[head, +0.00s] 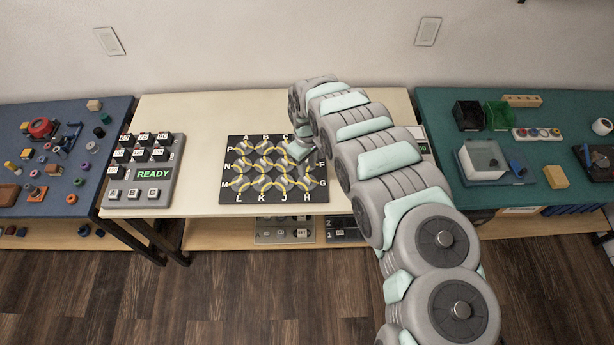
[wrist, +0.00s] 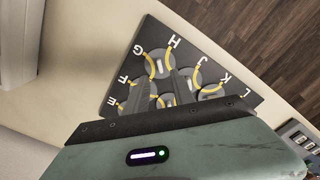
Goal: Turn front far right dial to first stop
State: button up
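The black dial board (head: 222,197) lies on the cream table, with rows of round grey dials crossed by yellow curved lines and white letters at its edges. The front far right dial (head: 307,184) sits in the corner by G and H. In the wrist view this dial (wrist: 160,65) shows a pale upright bar at its centre and yellow arcs. My gripper (wrist: 160,80) is over the board's right side, its two fingers apart, with the corner dial just beyond and between their tips. I cannot tell whether they touch it. In the head view my arm hides the board's back right corner.
A grey panel (head: 113,199) with several labelled black blocks and a green READY display (head: 153,173) stands left of the board. Neighbouring dials (wrist: 207,80) lie close beside the fingers. Trays (head: 285,236) sit on the shelf below. Blue and green tables flank this one.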

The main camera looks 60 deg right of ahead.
aim_at(307, 179)
notch_tip(307, 179, down, 6)
jog(key=shift+w+b, duration=0.1)
jog(key=shift+b, duration=0.2)
jog(key=shift+f, duration=0.4)
grip_shut()
dwell(0.4)
